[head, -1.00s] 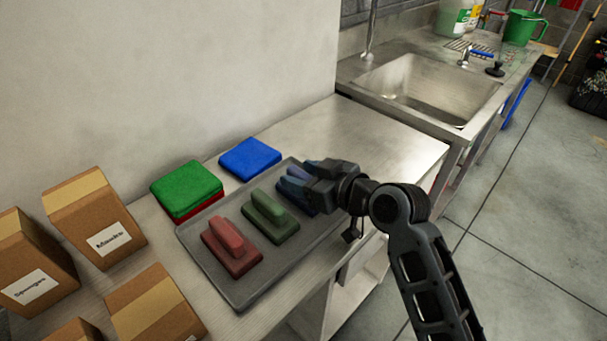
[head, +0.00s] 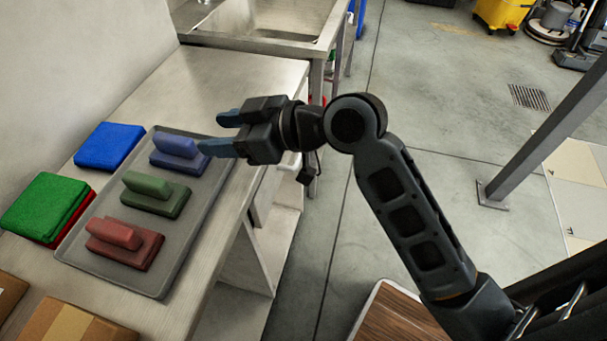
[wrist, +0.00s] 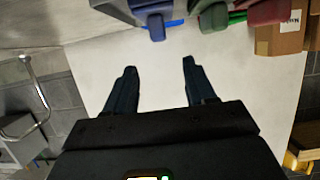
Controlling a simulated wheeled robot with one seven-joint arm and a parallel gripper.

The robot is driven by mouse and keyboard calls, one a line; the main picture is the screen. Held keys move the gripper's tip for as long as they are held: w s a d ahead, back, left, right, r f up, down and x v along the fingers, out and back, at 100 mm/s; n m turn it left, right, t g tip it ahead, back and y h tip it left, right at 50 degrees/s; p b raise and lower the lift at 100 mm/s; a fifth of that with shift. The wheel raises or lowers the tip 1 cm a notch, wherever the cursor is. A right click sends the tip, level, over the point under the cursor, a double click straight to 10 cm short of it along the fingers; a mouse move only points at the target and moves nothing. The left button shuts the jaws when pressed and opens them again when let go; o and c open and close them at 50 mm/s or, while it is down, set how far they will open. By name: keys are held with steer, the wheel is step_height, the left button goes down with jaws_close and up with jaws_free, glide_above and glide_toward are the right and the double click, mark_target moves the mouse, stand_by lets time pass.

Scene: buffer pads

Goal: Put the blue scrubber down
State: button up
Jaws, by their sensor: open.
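The blue scrubber (head: 179,154) sits on the grey tray (head: 161,284) at its far end, in line with a green scrubber (head: 156,194) and a red scrubber (head: 124,243). My gripper (head: 212,132) is open and empty, to the right of the blue scrubber and apart from it in the head view. In the wrist view my gripper (wrist: 158,78) shows its two fingers spread with nothing between them. The blue scrubber (wrist: 156,20) shows at the top of that view, beyond the fingers.
A blue pad (head: 109,146) lies on the counter left of the tray. A green pad (head: 45,202) lies on a red pad (head: 75,219). Cardboard boxes (head: 75,322) stand at the near left. The counter (head: 215,80) between tray and sink (head: 275,18) is clear.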

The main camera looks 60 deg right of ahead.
steer(key=s+a+f+m+h, duration=0.1)
steer(key=s+f+m+h, duration=0.1)
steer(key=s+f, duration=0.35)
steer(key=s+f+m+h, duration=0.2)
steer(key=s, duration=0.6)
steer(key=s+a+r, duration=0.1)
steer(key=s+r, duration=0.1)
steer(key=s, duration=0.6)
steer(key=s+a+r+t, duration=0.1)
steer(key=s+r, duration=0.1)
steer(key=s, duration=0.7)
steer(key=shift+r, duration=0.25)
steer(key=shift+s+a, duration=0.1)
steer(key=shift+a, duration=0.05)
